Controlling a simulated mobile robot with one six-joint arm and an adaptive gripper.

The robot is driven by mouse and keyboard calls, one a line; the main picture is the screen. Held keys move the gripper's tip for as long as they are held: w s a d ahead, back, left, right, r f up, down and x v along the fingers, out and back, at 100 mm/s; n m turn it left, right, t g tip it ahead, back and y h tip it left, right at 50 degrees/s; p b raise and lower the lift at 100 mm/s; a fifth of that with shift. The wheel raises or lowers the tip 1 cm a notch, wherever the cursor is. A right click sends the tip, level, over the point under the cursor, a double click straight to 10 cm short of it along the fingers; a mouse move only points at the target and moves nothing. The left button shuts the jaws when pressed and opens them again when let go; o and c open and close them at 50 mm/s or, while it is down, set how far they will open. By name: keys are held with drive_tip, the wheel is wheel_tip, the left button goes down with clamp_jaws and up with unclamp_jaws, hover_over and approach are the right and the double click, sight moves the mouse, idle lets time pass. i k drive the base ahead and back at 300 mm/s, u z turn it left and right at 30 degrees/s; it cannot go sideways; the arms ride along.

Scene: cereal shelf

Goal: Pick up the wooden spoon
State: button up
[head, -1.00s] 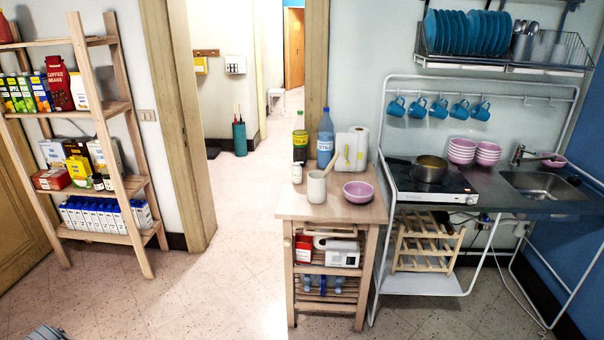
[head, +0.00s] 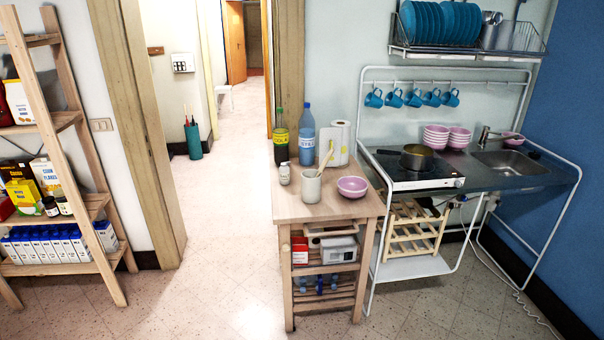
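The wooden spoon (head: 326,158) stands tilted in a light grey cup (head: 312,187) on top of the wooden trolley (head: 345,207). Its upper part sticks out of the cup and leans to the right; the lower part is hidden inside. My gripper is not in view.
Beside the cup stand a pink bowl (head: 352,187), a small white jar (head: 285,173), a dark bottle (head: 281,137), a blue bottle (head: 307,134) and a paper roll (head: 339,143). A stove with a pot (head: 417,157) is to the right. Floor (head: 215,260) left of the trolley is clear.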

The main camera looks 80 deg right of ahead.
sight(323, 164)
drive_tip(key=z, duration=0.05)
drive_tip(key=i, duration=1.5)
drive_tip(key=z, duration=3.5)
